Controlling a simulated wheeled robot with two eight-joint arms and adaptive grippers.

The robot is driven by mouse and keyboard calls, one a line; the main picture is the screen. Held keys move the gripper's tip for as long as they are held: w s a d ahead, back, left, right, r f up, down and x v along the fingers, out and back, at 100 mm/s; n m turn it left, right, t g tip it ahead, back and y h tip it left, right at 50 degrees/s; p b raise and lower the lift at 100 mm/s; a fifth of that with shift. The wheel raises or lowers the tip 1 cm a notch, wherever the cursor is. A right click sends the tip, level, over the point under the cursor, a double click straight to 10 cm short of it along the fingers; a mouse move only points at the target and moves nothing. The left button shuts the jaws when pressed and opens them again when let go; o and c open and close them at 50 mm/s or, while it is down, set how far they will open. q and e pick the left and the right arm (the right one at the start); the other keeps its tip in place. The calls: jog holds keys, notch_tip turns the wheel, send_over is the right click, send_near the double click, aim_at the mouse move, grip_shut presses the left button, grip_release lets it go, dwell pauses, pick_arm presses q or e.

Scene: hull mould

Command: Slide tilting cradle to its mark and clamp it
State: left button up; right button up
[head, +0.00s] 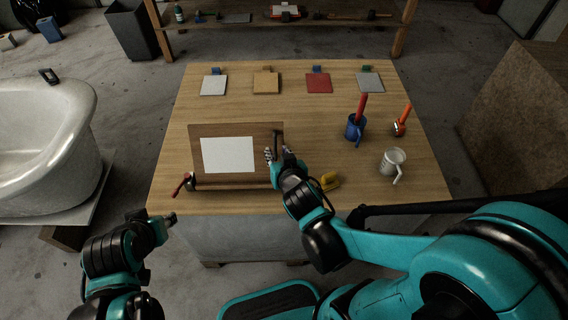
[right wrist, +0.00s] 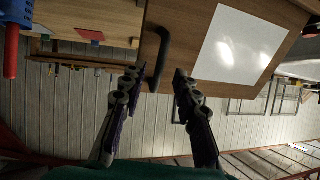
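The tilting cradle (head: 264,139) is a brown wooden board with a white sheet (head: 228,155), tilted up at the table's front left. A black handle (head: 277,137) sits at its right edge; it also shows in the right wrist view (right wrist: 164,50). A red-handled lever (head: 181,185), possibly the clamp, is at the cradle's lower left. My right gripper (head: 279,153) is open at the black handle. In the right wrist view its fingertips (right wrist: 157,82) are apart, with the handle's end between them or just beyond. My left gripper (head: 165,217) hangs off the table's front left corner; its opening is unclear. I cannot make out the mark.
A yellow object (head: 330,181) lies right of my right gripper. Several coloured plates line the back. The table (head: 235,110) is clear between.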

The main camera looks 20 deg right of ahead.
jog(key=v, duration=1)
jog(key=shift+s, duration=0.3)
jog(key=shift+r, duration=0.1)
dwell(0.3)
